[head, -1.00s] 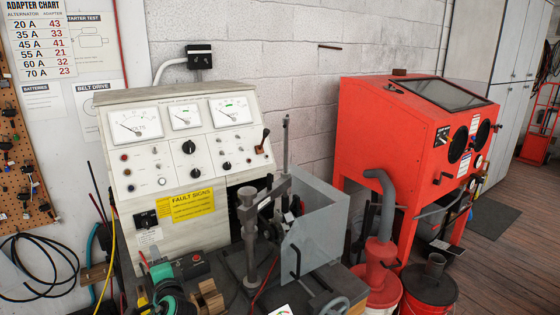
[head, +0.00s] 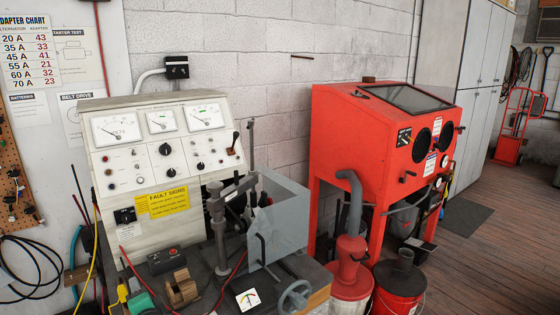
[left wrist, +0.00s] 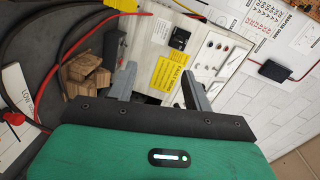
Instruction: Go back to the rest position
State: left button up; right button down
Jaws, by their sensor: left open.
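My left gripper shows clearly in the left wrist view (left wrist: 157,82), with its green body at the bottom. Its two grey fingers are spread apart, with nothing between them. Beyond the fingers are the white test bench and its yellow label. In the head view a small green shape (head: 140,303) at the bottom edge, left of a wooden block (head: 182,288), looks like part of this gripper; its fingers are not clear there. The wooden block also shows left of the fingers in the left wrist view (left wrist: 85,68). My right gripper is in neither view.
The test bench (head: 160,150) with dials stands against the wall. A red blast cabinet (head: 372,140) and red buckets (head: 400,290) are right. Floor is open at far right.

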pick_arm(q)
jog(key=s+d+f+n+g+h, duration=0.25)
jog(key=s+f, duration=0.35)
jog(key=s, duration=0.3)
jog(key=s+d+f+n+g+h, duration=0.25)
jog(key=s+f, duration=0.35)
jog(key=s, duration=0.4)
jog(key=s+d+f+n+g+h, duration=0.1)
jog(key=s+d+g+h, duration=0.2)
jog(key=s, duration=0.6)
jog(key=s+d+f+n+g+h, duration=0.1)
jog(key=s+d+h, duration=0.1)
jog(key=s+d, duration=0.45)
jog(key=s+a+f+g, duration=0.1)
jog(key=s+f, duration=0.1)
jog(key=f, duration=1.4)
jog(key=s+f+g, duration=0.1)
jog(key=s+f, duration=0.1)
jog(key=f, duration=1.5)
jog(key=s+a+f, duration=0.2)
jog(key=s+f, duration=0.7)
jog(key=s+a+f+g, duration=0.1)
jog(key=s+f, duration=0.7)
jog(key=s, duration=0.1)
jog(key=shift+a+f, duration=0.35)
